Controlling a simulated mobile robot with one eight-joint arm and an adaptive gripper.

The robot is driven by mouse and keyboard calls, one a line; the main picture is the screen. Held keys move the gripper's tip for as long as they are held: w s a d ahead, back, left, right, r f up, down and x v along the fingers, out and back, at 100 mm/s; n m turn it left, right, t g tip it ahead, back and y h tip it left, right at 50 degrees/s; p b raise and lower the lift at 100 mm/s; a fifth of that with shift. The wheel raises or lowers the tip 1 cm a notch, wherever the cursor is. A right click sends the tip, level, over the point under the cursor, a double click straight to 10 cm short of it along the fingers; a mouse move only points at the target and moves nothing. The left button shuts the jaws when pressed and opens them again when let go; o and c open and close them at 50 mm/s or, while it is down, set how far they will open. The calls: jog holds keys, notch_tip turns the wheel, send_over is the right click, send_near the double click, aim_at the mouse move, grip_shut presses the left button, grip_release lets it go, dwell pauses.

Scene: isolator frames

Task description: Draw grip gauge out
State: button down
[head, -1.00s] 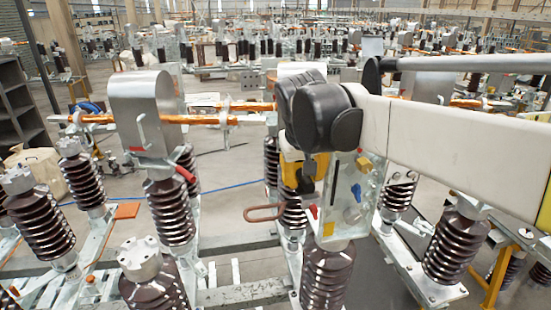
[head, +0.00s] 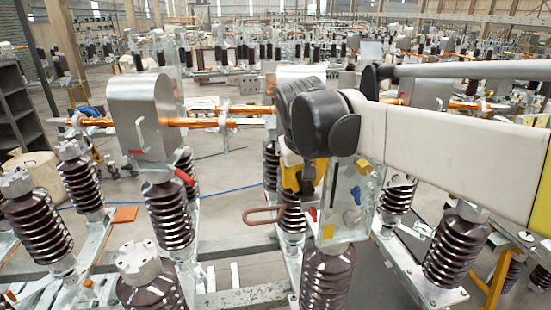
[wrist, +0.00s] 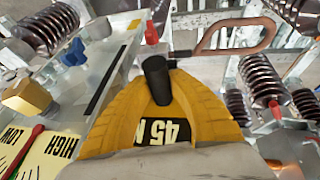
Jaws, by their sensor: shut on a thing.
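My gripper (head: 292,160), below the black wrist joint in the head view, is shut on a yellow body that I take as the grip gauge (head: 290,178). In the wrist view the gauge (wrist: 112,120) has ribbed edges, a black post and a "45 N" label. It sits directly beyond my gripper's pale housing (wrist: 165,163); the fingertips cannot be made out. A copper-coloured loop (head: 263,216) on a short rod lies beside the gauge. A clear-looking panel (head: 345,215) stands to the right. I cannot tell how far the gauge sits in anything.
Brown ribbed insulators (head: 326,275) stand below and around. A red lever (head: 185,177) and a metal hood (head: 139,115) are to the left. In the wrist view the panel carries a blue knob (wrist: 73,52), a yellow block (wrist: 27,97) and HIGH/LOW cards (wrist: 48,157).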

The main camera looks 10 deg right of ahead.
jog(key=shift+a+f, duration=0.1)
jog(key=shift+a, duration=6.15)
